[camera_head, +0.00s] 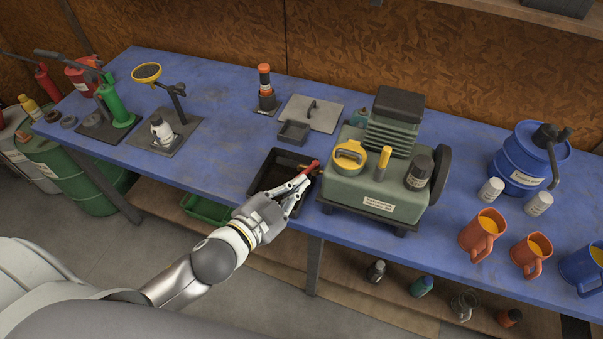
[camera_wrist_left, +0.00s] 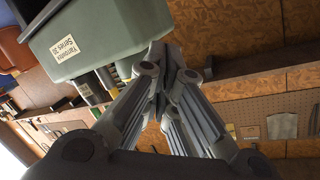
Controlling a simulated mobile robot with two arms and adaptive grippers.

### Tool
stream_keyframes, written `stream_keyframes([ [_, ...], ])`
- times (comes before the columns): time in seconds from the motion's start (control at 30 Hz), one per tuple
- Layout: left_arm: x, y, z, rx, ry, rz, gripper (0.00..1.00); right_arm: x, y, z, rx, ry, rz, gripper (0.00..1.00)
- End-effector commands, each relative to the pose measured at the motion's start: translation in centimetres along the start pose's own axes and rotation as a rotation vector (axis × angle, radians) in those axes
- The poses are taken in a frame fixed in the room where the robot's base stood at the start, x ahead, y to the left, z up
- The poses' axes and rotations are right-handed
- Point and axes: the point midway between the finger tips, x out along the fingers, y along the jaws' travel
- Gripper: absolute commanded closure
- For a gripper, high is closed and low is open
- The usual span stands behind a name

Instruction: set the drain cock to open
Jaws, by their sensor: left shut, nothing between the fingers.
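The green compressor (camera_head: 375,185) stands on the blue bench, and its green body also fills the upper left of the left wrist view (camera_wrist_left: 95,35). The drain cock's red lever (camera_head: 312,166) sticks out at the compressor's left side, above a black tray. My left gripper (camera_head: 306,179) is shut and empty, with its fingertips right beside the red lever. I cannot tell whether they touch it. In the left wrist view the closed fingers (camera_wrist_left: 168,62) point up beside the compressor, and the red lever does not show. The fingers partly hide the cock's body. My right gripper is out of view.
The black tray (camera_head: 262,183) lies under the gripper. A yellow-topped cap (camera_head: 349,153) and a black filter (camera_head: 419,172) sit on the compressor. Orange jugs (camera_head: 482,235) and a blue drum (camera_head: 528,160) stand to the right. Bare bench (camera_head: 220,155) lies left of the tray.

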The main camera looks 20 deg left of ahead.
Motion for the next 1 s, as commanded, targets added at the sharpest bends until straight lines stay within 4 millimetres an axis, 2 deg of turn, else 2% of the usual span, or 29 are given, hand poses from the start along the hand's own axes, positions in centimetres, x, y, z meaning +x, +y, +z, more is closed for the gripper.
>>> stream_keyframes([
  [0.33, 5.8, -0.2, -0.2, -0.001, 0.001, -0.001, 1.00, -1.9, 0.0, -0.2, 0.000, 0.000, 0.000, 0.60],
  [0.4, 5.8, 0.0, 1.4, -0.001, -0.005, 0.002, 1.00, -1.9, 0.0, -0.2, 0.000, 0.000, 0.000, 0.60],
  [0.6, 6.3, 0.0, 3.3, -0.002, 0.000, 0.001, 1.00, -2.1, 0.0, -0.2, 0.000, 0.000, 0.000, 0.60],
  [1.0, 6.4, 0.0, 3.9, -0.002, 0.001, 0.001, 1.00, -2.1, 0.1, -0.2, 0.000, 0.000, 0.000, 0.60],
])
